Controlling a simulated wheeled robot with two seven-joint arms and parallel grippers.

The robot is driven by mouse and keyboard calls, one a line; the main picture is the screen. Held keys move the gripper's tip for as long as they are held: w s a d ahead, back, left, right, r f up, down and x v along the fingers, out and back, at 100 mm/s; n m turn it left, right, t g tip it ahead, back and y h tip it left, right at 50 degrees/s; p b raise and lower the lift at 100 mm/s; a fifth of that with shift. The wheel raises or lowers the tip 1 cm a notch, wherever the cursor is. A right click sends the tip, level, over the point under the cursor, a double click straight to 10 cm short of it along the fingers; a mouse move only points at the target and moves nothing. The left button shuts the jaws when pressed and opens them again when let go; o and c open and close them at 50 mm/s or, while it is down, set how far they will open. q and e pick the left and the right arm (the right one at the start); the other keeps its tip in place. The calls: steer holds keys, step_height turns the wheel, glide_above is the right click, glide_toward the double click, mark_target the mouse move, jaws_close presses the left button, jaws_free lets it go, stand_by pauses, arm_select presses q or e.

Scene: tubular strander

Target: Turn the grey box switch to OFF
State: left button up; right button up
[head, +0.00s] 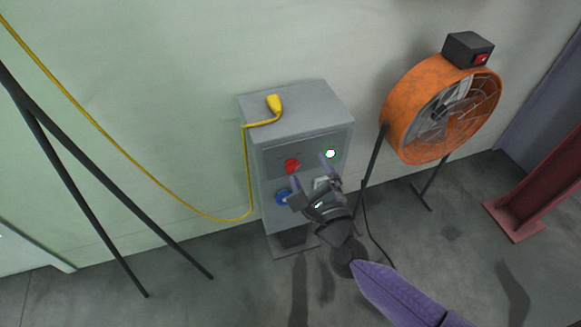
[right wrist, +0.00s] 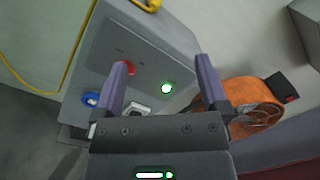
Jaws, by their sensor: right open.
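The grey box (head: 308,105) stands against the wall in the head view. Its front panel carries a red switch knob (head: 292,166), a lit green-rimmed lamp (head: 330,153) and a blue socket (head: 283,198). In the right wrist view the red knob (right wrist: 129,68) shows just beside the left finger, which partly covers it. The lit lamp (right wrist: 166,88) shows between the fingers. My right gripper (head: 309,178) is open and empty in front of the panel, near the knob. I cannot tell the knob's position. My left gripper is not in view.
A yellow plug (head: 274,104) with a yellow cable lies on top of the box. An orange fan (head: 405,108) on thin legs stands to the right. Black poles (head: 90,220) lean at the left. A red steel post (head: 530,195) stands at the far right.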

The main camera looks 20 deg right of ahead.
steer(key=b, duration=0.8)
glide_toward(293, 170)
steer(key=shift+g, duration=0.4)
steer(key=w, duration=0.3)
steer(key=w+b, duration=0.1)
steer(key=w, duration=0.4)
steer(key=shift+w+a+r+b, duration=0.15)
steer(key=shift+w+r+b, duration=0.15)
steer(key=shift+w+b, duration=0.1)
steer(key=shift+w+r, duration=0.1)
steer(key=shift+w, duration=0.25)
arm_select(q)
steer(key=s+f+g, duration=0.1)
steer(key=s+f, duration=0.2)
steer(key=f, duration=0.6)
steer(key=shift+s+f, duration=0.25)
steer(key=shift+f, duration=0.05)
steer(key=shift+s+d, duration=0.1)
